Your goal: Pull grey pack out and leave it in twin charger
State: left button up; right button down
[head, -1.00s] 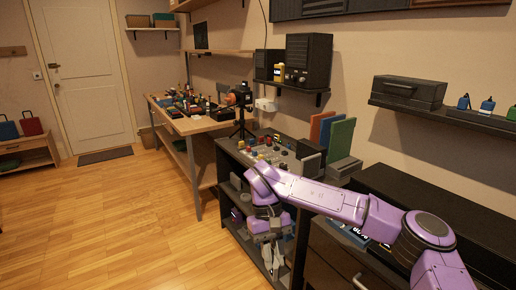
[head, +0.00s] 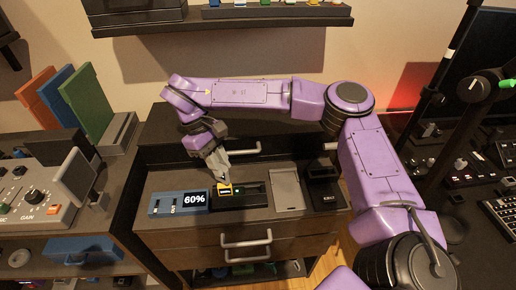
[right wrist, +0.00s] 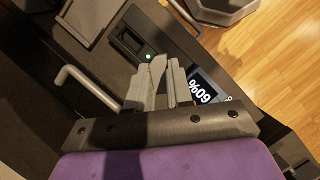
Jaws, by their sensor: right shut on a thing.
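My right gripper (head: 222,178) points down over the cabinet top, its jaws closed on a small piece that I take to be the grey pack; the fingers hide most of it. A yellow-edged part shows at the fingertips. In the right wrist view the fingers (right wrist: 162,85) are close together. Below them is a black unit (head: 255,195) with a green light, which looks like a charger. To its left is a blue unit (head: 165,203) with a lit 60% display, also seen in the right wrist view (right wrist: 201,92). I cannot tell for certain which is the twin charger. My left gripper is out of view.
A grey tray (head: 287,190) and a small black box (head: 325,190) stand to the right on the cabinet top. Drawer handles (head: 246,238) stick out in front. A mixer desk (head: 35,197) and upright coloured panels (head: 85,103) are at the left.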

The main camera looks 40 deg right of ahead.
jog(key=s+d+n+t+h, duration=0.2)
jog(key=s+d+n, duration=0.1)
jog(key=d+n, duration=0.4)
notch_tip(320, 180, down, 6)
jog(key=b, duration=0.6)
jog(key=shift+s+f+b, duration=0.1)
jog(key=shift+s+b, duration=0.05)
jog(key=shift+b, duration=0.25)
pick_arm(q)
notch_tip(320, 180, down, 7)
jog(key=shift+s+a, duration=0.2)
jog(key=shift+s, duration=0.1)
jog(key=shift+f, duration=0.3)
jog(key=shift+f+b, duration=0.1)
jog(key=shift+b, duration=0.25)
